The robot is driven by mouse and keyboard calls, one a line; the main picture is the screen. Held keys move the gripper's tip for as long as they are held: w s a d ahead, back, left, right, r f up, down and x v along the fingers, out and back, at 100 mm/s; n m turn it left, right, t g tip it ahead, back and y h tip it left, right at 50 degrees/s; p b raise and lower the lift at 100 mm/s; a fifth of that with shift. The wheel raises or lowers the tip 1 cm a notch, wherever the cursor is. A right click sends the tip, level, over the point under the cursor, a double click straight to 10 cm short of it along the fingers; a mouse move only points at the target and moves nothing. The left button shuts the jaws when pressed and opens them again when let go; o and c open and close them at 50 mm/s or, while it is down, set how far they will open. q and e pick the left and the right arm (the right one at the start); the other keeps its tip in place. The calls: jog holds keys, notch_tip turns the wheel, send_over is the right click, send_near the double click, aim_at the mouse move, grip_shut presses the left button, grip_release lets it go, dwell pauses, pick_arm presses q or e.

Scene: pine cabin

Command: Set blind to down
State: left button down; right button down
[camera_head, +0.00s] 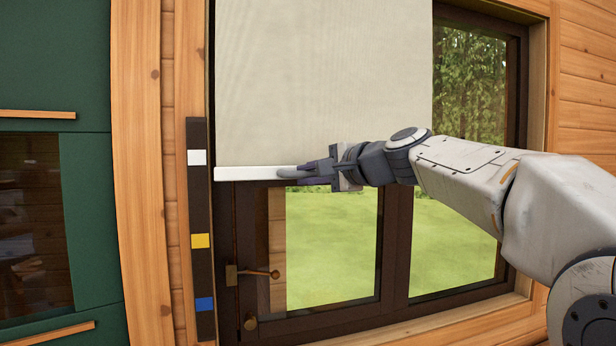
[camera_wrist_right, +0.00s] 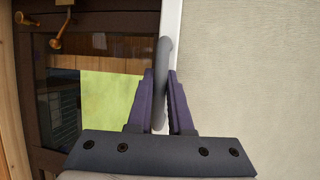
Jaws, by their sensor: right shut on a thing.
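The pale fabric blind (camera_head: 322,75) hangs over the upper part of the window, and its white bottom bar (camera_head: 245,173) is near the level of the white mark. A grey handle (camera_head: 293,172) is on the bar; it also shows in the right wrist view (camera_wrist_right: 161,60). My right gripper (camera_head: 312,173) is shut on the handle, with its fingers on both sides of it. A dark strip (camera_head: 199,220) left of the window carries a white mark (camera_head: 195,157), a yellow mark (camera_head: 200,241) and a blue mark (camera_head: 205,304). My left gripper is not in view.
The dark window frame (camera_head: 395,245) has a brass latch handle (camera_head: 262,273) below the bar. Green cabinets (camera_head: 92,190) stand at the left. Pine trim (camera_head: 150,180) edges the window. The space in front of the lower panes is clear.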

notch_tip(320, 180, down, 45)
jog(key=b, duration=4.1)
jog(key=shift+f, duration=0.2)
jog(key=c, duration=0.8)
grip_release()
jog(key=shift+d, duration=0.15)
jog(key=shift+c, duration=0.2)
jog(key=shift+r, duration=0.1)
jog(key=v, duration=1)
jog(key=shift+s, duration=0.2)
